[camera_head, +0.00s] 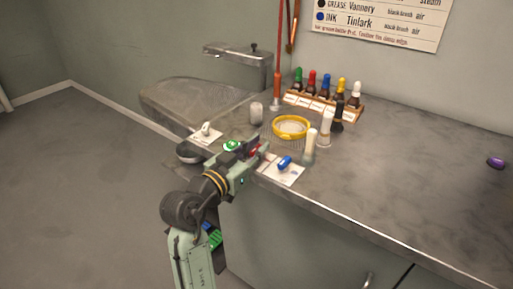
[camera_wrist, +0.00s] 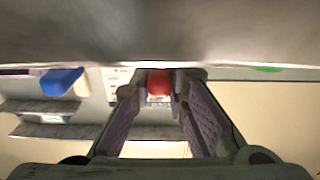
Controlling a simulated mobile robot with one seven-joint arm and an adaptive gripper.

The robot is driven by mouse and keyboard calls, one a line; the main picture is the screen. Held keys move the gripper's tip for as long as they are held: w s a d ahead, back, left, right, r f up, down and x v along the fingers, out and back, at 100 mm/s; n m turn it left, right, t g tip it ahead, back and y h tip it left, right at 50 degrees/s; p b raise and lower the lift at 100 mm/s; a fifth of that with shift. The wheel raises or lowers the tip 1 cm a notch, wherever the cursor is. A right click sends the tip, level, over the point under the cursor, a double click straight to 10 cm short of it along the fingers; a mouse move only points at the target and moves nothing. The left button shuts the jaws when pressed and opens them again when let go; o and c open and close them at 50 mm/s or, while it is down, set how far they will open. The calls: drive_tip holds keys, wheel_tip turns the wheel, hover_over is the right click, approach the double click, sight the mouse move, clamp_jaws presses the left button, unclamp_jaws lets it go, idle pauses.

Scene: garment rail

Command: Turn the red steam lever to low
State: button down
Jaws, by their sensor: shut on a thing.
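The red steam lever (camera_wrist: 159,82) shows between the two fingertips of my gripper (camera_wrist: 160,92) in the wrist view. In the head view, a small bit of the red lever (camera_head: 255,153) shows at my gripper (camera_head: 250,155), at the front edge of the counter. My gripper is shut on the lever, with a finger on each side of it. Most of the lever and its marking are hidden by the gripper in the head view, so its setting cannot be read.
A blue lever (camera_head: 285,162) on a white plate is just right of my gripper; a green one (camera_head: 232,145) is to the left. A yellow-rimmed dish (camera_head: 291,127), pale brushes (camera_head: 326,128) and a bottle rack (camera_head: 323,105) stand behind. The right counter (camera_head: 420,170) is mostly clear.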

drive_tip(key=shift+f+b, duration=0.1)
drive_tip(key=shift+b, duration=0.35)
drive_tip(key=m+g+h+b, duration=0.2)
drive_tip(key=shift+f+h+b, duration=0.15)
drive_tip(key=shift+h+b, duration=0.15)
drive_tip(key=shift+w+m+g+h+b, duration=0.1)
drive_tip(key=shift+m+g+h+b, duration=0.65)
drive_tip(key=shift+g+b, duration=0.2)
drive_tip(key=shift+r+m+g+h+b, duration=0.15)
drive_tip(key=shift+m+g+h+b, duration=0.65)
drive_tip(key=shift+m+g, duration=0.85)
drive_tip(key=shift+r+m+g+h+b, duration=0.1)
drive_tip(key=shift+m+g+h+b, duration=0.8)
drive_tip(key=shift+g, duration=1.2)
drive_tip(key=c, duration=1.6)
unclamp_jaws()
drive_tip(key=shift+o, duration=0.2)
drive_tip(key=a, duration=0.4)
drive_tip(key=s+a, duration=0.1)
drive_tip(key=a, duration=0.3)
drive_tip(key=s+a, duration=0.1)
drive_tip(key=a, duration=0.3)
